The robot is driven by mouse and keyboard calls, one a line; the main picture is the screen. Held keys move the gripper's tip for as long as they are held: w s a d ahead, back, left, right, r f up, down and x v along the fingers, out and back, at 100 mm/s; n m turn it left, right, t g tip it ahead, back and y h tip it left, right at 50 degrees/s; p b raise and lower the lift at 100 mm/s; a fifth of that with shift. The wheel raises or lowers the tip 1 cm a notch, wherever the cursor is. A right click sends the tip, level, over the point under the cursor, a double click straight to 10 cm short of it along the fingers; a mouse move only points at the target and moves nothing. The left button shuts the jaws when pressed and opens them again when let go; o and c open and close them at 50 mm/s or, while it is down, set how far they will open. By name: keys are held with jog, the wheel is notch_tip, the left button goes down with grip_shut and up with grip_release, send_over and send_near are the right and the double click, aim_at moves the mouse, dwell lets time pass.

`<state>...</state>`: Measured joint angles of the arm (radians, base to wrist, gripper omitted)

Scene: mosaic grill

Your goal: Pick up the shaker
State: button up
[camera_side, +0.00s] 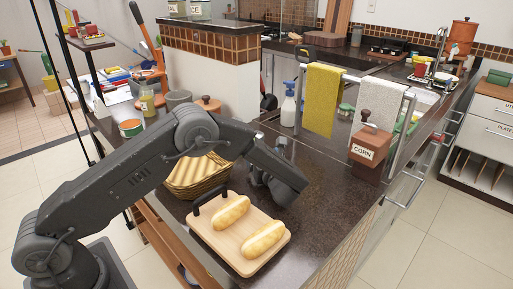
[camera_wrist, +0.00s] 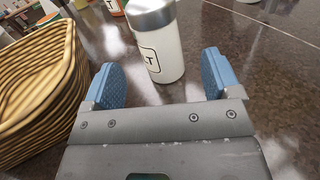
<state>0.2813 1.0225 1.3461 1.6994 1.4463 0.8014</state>
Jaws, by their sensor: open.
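The shaker (camera_wrist: 158,50) is a white cylinder with a silver metal cap and a black-framed label on which "LT" shows. In the wrist view it stands upright on the dark counter, just ahead of and partly between my blue-padded fingers. My gripper (camera_wrist: 160,80) is open, with a finger on either side and a gap to the shaker on both. The top of the cap is cut off by the frame edge. In the side view my gripper (camera_side: 268,182) is low over the counter, and I cannot make out the shaker there, likely hidden by my arm.
A woven basket (camera_wrist: 38,85) stands close on the left, also in the side view (camera_side: 190,188). A wooden board (camera_side: 212,238) with two bread rolls lies in front of my gripper.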

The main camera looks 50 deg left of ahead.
jog(key=x, duration=0.5)
jog(key=shift+w+a, duration=0.1)
jog(key=shift+a, duration=0.1)
jog(key=shift+c, duration=0.4)
jog(key=c, duration=1)
jog(key=shift+r, duration=0.1)
